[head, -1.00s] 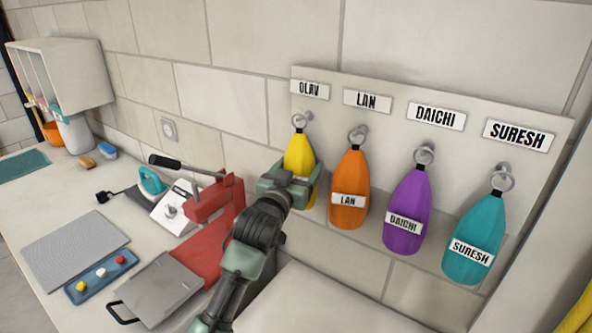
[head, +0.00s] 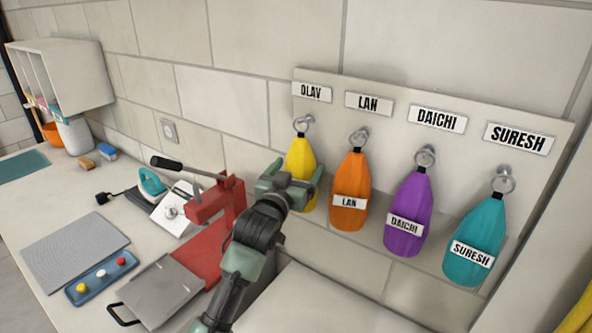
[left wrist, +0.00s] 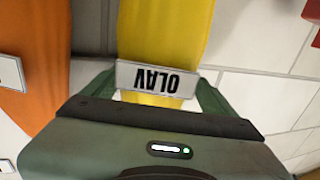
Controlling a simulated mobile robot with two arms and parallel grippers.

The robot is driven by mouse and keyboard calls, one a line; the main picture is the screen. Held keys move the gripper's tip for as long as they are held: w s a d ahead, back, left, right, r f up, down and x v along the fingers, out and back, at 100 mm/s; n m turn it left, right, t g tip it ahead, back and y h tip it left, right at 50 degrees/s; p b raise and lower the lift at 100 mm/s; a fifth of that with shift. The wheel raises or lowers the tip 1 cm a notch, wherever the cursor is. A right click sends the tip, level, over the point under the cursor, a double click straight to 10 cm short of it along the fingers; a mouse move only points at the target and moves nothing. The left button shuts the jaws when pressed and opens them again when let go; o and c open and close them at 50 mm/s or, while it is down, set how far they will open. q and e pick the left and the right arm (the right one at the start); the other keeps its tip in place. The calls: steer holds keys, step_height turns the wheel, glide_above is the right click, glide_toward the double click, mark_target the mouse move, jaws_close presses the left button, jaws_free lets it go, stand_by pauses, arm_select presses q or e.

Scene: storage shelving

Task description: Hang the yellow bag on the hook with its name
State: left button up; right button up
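The yellow bag (head: 300,154) hangs upright by its ring from the hook (head: 309,119) under the OLAV sign (head: 312,91). Its name plate reads OLAV, upside down, in the left wrist view (left wrist: 158,79). My left gripper (head: 290,187) is at the bag's lower part, hiding the plate in the head view. In the left wrist view, its fingers (left wrist: 157,92) stand on either side of the bag, and pale slivers show between the bag's lower part and the fingers. The fingers look open around it. My right gripper is not in view.
Orange (head: 349,180), purple (head: 409,210) and teal (head: 477,240) bags hang on their hooks to the right, the orange one close to my gripper. A red press (head: 216,200) stands on the counter (head: 40,195) left of my arm. The wall above the board is clear.

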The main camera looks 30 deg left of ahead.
arm_select(q)
steer(key=shift+w+d+r, duration=0.1)
steer(key=shift+d+r, duration=0.1)
steer(key=shift+d, duration=0.15)
steer(key=shift+f, duration=0.15)
steer(key=shift+s+d+f+b, duration=0.3)
steer(key=shift+s+b, duration=0.15)
steer(key=shift+s, duration=0.1)
steer(key=s, duration=0.3)
steer(key=s+b, duration=0.1)
steer(key=s, duration=0.2)
steer(key=shift+s+r, duration=0.2)
steer(key=shift+s, duration=0.2)
